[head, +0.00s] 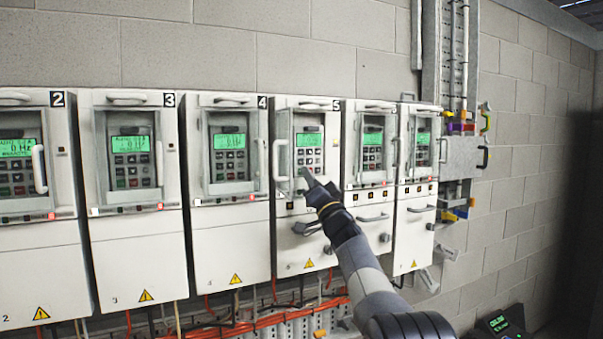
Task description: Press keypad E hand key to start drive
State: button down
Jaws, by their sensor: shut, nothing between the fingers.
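A row of white drive cabinets hangs on the block wall, each with a green display and a keypad. My gripper (308,176) is shut and empty, at the lower edge of the keypad (309,157) on the cabinet marked 5 (305,245). That keypad has a lit green display (310,129) above small keys. My fingertips overlap its lowest keys in the picture; I cannot tell whether they touch. No letter E is readable on any keypad, and the key markings are too small to read.
A clear cover with a handle (277,160) stands open left of the keypad on cabinet 5. Cabinets 3 (136,250) and 4 (231,240) stand to its left. Two more cabinets and a grey wall box (461,157) are to the right. Orange cables (250,325) run below.

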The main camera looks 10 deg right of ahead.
jog(key=shift+w, duration=0.1)
jog(key=shift+w+a, duration=0.1)
jog(key=shift+w, duration=0.2)
jog(key=shift+w+a, duration=0.15)
jog(key=shift+w, duration=0.2)
dwell(0.8)
jog(key=shift+s, duration=0.1)
jog(key=shift+s+d+b, duration=0.3)
jog(key=shift+s+b, duration=0.2)
jog(key=shift+s, duration=0.15)
jog(key=s+b, duration=0.1)
jog(key=s+d+b, duration=0.1)
jog(key=s, duration=0.1)
jog(key=s+b, duration=0.1)
jog(key=shift+s+d, duration=0.25)
jog(key=shift+s, duration=0.15)
